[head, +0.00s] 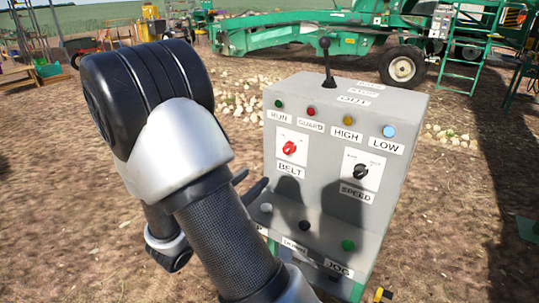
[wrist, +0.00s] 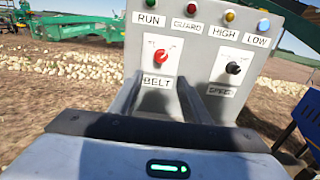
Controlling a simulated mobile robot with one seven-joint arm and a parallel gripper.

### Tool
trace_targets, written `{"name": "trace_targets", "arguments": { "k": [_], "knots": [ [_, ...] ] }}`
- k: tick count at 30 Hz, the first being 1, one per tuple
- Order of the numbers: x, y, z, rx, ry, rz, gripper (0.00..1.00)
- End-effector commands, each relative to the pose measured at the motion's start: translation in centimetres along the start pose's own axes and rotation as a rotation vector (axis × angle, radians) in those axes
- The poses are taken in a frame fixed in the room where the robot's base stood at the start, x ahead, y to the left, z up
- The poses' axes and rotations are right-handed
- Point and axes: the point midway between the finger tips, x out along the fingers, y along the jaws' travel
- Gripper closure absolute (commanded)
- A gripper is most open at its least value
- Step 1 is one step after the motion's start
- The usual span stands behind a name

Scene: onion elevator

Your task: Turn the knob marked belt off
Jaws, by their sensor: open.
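The red belt knob (head: 290,147) sits on a white plate above the label BELT, on the upper left front of a grey control box (head: 405,115). In the wrist view the red knob (wrist: 161,54) is ahead of my gripper, a little above and between the finger lines. My gripper (head: 253,188) is open and empty, left of the box in the head view, with its fingers pointing at the panel. The two fingers (wrist: 157,95) show apart in the wrist view, below the knob and not around it. My arm hides part of the box's lower left.
A black speed knob (head: 361,171) is right of the belt knob. Small lamps (head: 348,121) line the top, a black lever (head: 326,62) stands above, and buttons (head: 348,245) sit on the lower ledge. Onions (head: 240,108) lie on the ground behind. Green machinery (head: 290,38) stands farther back.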

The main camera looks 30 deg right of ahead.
Motion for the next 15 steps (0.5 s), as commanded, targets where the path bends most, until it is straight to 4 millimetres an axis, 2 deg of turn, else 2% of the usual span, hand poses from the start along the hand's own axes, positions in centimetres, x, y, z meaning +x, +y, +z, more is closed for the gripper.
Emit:
{"name": "trace_targets", "arguments": {
  "k": [15],
  "knots": [
    [11.1, -0.3, -0.1, 0.002, 0.001, -0.008, 0.57]
  ]
}}
